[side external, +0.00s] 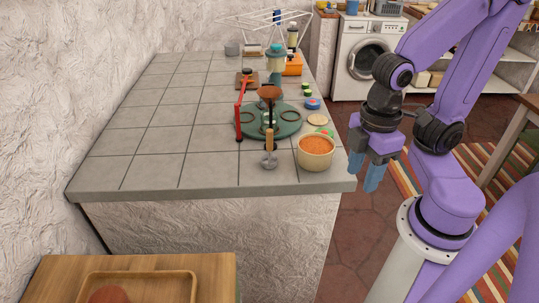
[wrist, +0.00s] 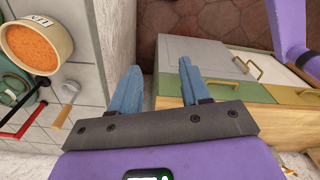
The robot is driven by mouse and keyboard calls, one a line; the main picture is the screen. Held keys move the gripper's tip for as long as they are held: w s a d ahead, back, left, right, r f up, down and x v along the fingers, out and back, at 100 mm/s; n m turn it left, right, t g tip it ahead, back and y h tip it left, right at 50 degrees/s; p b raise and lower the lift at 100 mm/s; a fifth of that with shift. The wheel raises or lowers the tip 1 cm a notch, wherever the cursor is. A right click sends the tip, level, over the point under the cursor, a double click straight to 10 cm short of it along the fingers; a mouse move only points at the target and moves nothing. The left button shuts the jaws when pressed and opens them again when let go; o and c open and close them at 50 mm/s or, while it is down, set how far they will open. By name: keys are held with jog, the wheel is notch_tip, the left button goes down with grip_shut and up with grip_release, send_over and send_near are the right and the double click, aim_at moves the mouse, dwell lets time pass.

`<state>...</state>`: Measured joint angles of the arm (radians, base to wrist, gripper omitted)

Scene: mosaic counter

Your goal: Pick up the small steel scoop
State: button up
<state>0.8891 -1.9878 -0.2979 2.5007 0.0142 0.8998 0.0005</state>
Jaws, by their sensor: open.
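The small steel scoop (side external: 269,161) lies on the tiled counter near its front edge, with a wooden handle reaching back toward the green round tray. In the wrist view the scoop (wrist: 69,91) is at the left, its steel head up and its handle pointing down-left. My gripper (side external: 365,173) hangs off the right side of the counter, pointing down, clear of the scoop. In the wrist view my gripper (wrist: 158,72) is open, with nothing between its blue fingers; the scoop is left of them.
A cream tub of orange contents (side external: 316,160) stands right of the scoop, near the counter corner; it also shows in the wrist view (wrist: 58,38). A green round tray (side external: 287,121) with a red-armed stand (side external: 238,120) sits behind. The counter's left front (side external: 150,172) is clear.

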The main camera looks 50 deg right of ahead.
jog(key=w+a+f+m+t+y, duration=0.25)
jog(key=w+a+m, duration=0.25)
jog(key=w+a, duration=0.5)
jog(key=w+a+f+m+t+y, duration=0.25)
jog(key=w+a+m, duration=0.3)
jog(key=a, duration=0.95)
jog(key=w+f+m+t+h, duration=0.2)
jog(key=w+f+m, duration=0.1)
jog(key=w+m, duration=0.15)
jog(key=m+t+h, duration=0.3)
jog(key=m+h, duration=0.6)
jog(key=h, duration=0.9)
send_near(269, 144)
jog(key=x, duration=0.5)
jog(key=shift+w+d+f, duration=0.1)
jog(key=shift+d+f, duration=0.15)
jog(key=shift+r+x, duration=0.2)
jog(key=shift+x, duration=2.55)
grip_shut()
